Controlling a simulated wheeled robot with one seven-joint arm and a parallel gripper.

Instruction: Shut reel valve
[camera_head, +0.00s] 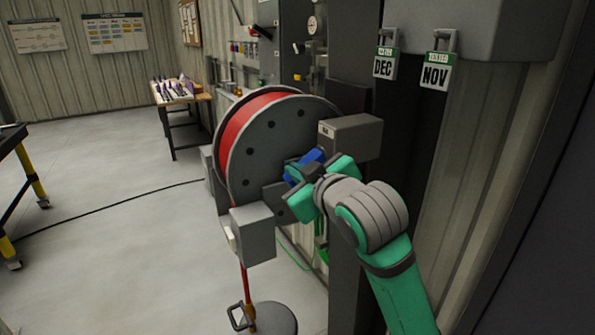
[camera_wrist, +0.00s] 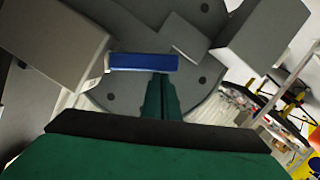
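The reel (camera_head: 275,130) is a large grey-flanged drum wound with red hose, mounted at the wall. A blue valve handle (camera_head: 312,156) shows near the reel's hub, partly hidden by my gripper (camera_head: 306,178). In the wrist view the blue handle (camera_wrist: 142,62) lies crosswise in front of the reel's grey flange (camera_wrist: 125,105). My green gripper fingers (camera_wrist: 161,80) are close together, with no clear gap between them. Their tips are at the handle's lower edge, right of its middle. I cannot tell whether they touch it.
A grey box (camera_head: 350,137) stands right of the reel, and another grey box (camera_head: 253,233) hangs at its lower front. A workbench (camera_head: 181,97) stands behind. A black cable (camera_head: 110,208) crosses the otherwise open floor at left.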

